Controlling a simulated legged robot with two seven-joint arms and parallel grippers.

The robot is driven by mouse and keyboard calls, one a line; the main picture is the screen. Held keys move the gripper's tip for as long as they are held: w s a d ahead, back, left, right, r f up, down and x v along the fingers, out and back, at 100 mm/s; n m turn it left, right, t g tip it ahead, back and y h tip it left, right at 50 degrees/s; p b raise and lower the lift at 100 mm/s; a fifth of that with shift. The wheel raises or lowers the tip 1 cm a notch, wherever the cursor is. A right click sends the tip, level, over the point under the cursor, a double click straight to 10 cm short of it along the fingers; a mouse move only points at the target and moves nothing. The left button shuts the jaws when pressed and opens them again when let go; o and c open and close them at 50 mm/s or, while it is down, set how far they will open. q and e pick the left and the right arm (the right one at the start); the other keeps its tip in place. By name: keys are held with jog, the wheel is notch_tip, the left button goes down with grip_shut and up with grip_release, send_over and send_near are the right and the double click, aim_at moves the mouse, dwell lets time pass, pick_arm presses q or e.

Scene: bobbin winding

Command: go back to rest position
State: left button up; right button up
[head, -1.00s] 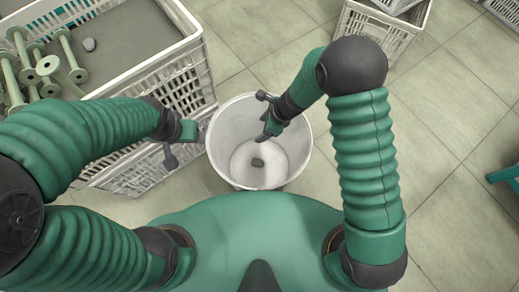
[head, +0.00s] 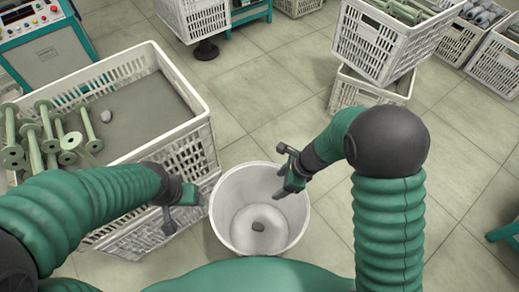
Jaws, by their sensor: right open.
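My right gripper (head: 281,172) is open and empty, over the right rear rim of a white round bin (head: 225,222). A small dark grey lump (head: 258,226) lies on the bin's floor, clear of the gripper. My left gripper (head: 180,209) hangs just left of the bin, in front of the near right corner of a white crate; nothing shows in it. Its fingers are partly hidden, so I cannot tell whether it is open.
The large crate (head: 192,90) at left holds several green bobbins (head: 88,125) and a small grey lump (head: 105,116). Stacked crates (head: 375,50) stand at back right. A control box (head: 48,52) is at far left. Floor (head: 470,180) at right is mostly clear.

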jog(key=w+d+r+m+t+h, duration=0.25)
jog(key=d+r+m, duration=0.3)
jog(key=m, duration=0.95)
jog(key=w+d+r+m+t+h, duration=0.15)
jog(key=d+r+m+t, duration=0.35)
jog(key=m, duration=1)
jog(key=s+d+m+g, duration=0.2)
jog(key=s+m+g, duration=0.4)
jog(key=s+m, duration=1.2)
pick_arm(q)
jog(key=w+p+v, duration=0.2)
jog(key=p+v, duration=0.9)
jog(key=w+r+p+v, duration=0.1)
jog(key=w+p+v, duration=0.2)
jog(key=p+v, duration=0.8)
jog(key=shift+r+p, duration=0.35)
jog(key=shift+p, duration=0.25)
pick_arm(e)
jog(key=w+r+m, duration=0.1)
jog(key=w+r, duration=0.1)
jog(key=r, duration=0.9)
jog(key=w+r+m, duration=0.2)
jog(key=r, duration=0.9)
jog(key=shift+w+d+m, duration=0.15)
jog(key=shift+w+m, duration=0.1)
jog(key=shift+m, duration=0.05)
pick_arm(q)
jog(key=shift+c, duration=0.4)
pick_arm(e)
jog(key=shift+c, duration=0.5)
